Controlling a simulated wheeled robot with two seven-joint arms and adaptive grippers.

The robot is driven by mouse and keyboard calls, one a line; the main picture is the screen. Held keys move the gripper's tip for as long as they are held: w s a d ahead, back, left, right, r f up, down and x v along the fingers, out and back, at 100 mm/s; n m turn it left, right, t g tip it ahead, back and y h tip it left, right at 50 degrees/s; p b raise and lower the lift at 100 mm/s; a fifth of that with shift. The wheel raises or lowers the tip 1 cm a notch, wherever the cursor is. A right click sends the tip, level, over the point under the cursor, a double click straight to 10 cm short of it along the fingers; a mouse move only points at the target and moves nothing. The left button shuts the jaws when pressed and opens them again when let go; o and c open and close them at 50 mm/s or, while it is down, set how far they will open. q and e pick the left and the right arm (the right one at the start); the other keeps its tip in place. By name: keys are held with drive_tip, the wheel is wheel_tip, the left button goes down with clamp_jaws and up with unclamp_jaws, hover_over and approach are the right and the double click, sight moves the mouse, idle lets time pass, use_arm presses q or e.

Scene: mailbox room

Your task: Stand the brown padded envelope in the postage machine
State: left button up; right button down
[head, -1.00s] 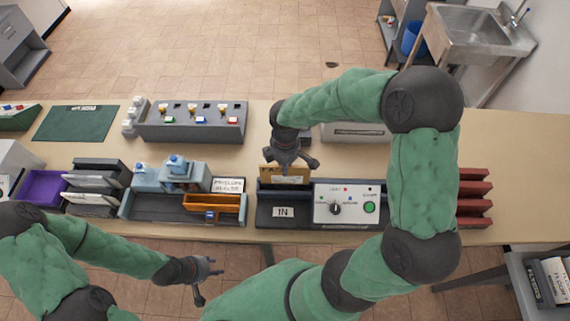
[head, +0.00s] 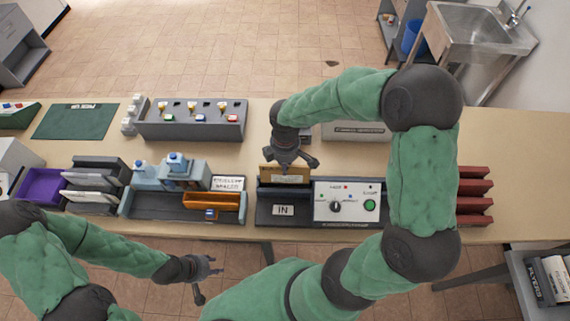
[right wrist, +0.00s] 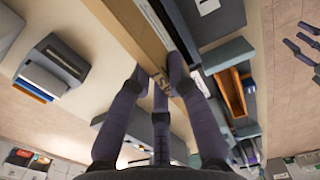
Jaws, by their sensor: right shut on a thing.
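The brown padded envelope (head: 284,174) stands upright at the back of the slot marked IN, on the left part of the postage machine (head: 347,204). My right gripper (head: 290,160) is above it, shut on its top edge. In the right wrist view the envelope (right wrist: 140,28) runs between my right gripper's fingers (right wrist: 160,82). I cannot tell whether the envelope's lower edge touches the slot floor; the machine's wall hides it. My left gripper (head: 204,278) is in front of the table's near edge, empty, with its fingers apart.
An envelope sealer (head: 150,208) with an orange tray (head: 214,202) stands left of the machine. A grey unit with coloured stamps (head: 192,122) is behind it. A purple bin (head: 42,188) is far left. The back right tabletop is clear.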

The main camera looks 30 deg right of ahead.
drive_tip(key=shift+f, duration=0.15)
drive_tip(key=shift+f+b, duration=1.05)
drive_tip(key=shift+f, duration=0.3)
drive_tip(key=shift+f+b, duration=1.1)
drive_tip(key=shift+f, duration=0.4)
drive_tip(key=c, duration=1.1)
unclamp_jaws()
drive_tip(key=shift+r, duration=0.1)
